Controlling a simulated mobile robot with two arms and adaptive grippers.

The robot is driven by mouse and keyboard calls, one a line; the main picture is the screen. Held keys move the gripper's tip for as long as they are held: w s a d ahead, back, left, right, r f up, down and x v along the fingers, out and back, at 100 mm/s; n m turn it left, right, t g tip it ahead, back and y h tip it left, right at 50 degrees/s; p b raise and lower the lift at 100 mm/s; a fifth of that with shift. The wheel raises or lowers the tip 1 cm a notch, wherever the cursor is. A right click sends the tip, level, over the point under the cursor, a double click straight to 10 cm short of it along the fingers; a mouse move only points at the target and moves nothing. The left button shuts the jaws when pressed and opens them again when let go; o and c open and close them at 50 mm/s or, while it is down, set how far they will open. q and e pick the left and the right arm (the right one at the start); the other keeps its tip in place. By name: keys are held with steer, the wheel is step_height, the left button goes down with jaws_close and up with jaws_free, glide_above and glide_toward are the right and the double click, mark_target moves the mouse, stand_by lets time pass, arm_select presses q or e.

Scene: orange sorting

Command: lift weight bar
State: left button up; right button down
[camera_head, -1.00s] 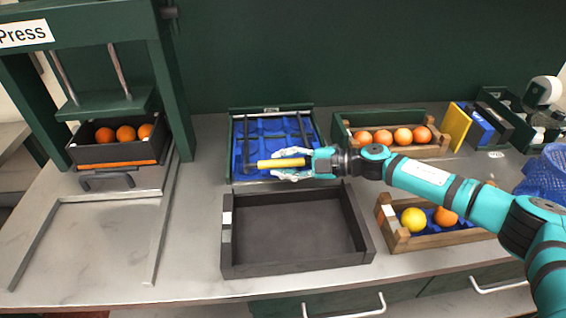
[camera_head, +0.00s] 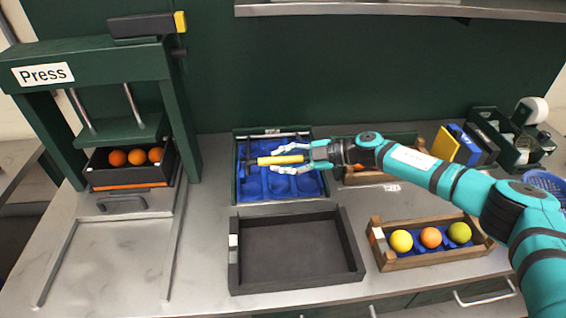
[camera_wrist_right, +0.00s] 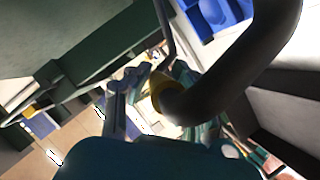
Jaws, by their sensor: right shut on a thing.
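My right gripper (camera_head: 306,160) reaches in from the right and is shut on the yellow handle (camera_head: 279,160) of a dark bar. I take this to be the weight bar. The dark part of the bar (camera_head: 247,167) shows at the left end of the handle, over the blue tray (camera_head: 273,198) in its green frame. In the right wrist view the bar is a thick dark curved tube (camera_wrist_right: 232,80), with a yellow part (camera_wrist_right: 158,92) between the fingers. Whether the bar touches the tray is hard to tell. My left gripper is not in view.
An empty dark tray (camera_head: 240,280) lies in front. A wooden crate (camera_head: 440,258) with fruit stands at right, and another crate is partly behind my right arm. The green press (camera_head: 90,55) stands at left with oranges in a dark box (camera_head: 165,178). The counter at front left is clear.

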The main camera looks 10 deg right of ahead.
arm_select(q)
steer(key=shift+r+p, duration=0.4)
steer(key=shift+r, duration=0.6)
arm_select(e)
steer(key=w+r+m+g, duration=0.1)
steer(key=w+r, duration=0.4)
steer(key=r, duration=0.3)
steer(key=shift+w+m, duration=0.25)
steer(key=shift+m, duration=0.05)
steer(key=c, duration=1.2)
jaws_free()
steer(key=shift+o, duration=0.2)
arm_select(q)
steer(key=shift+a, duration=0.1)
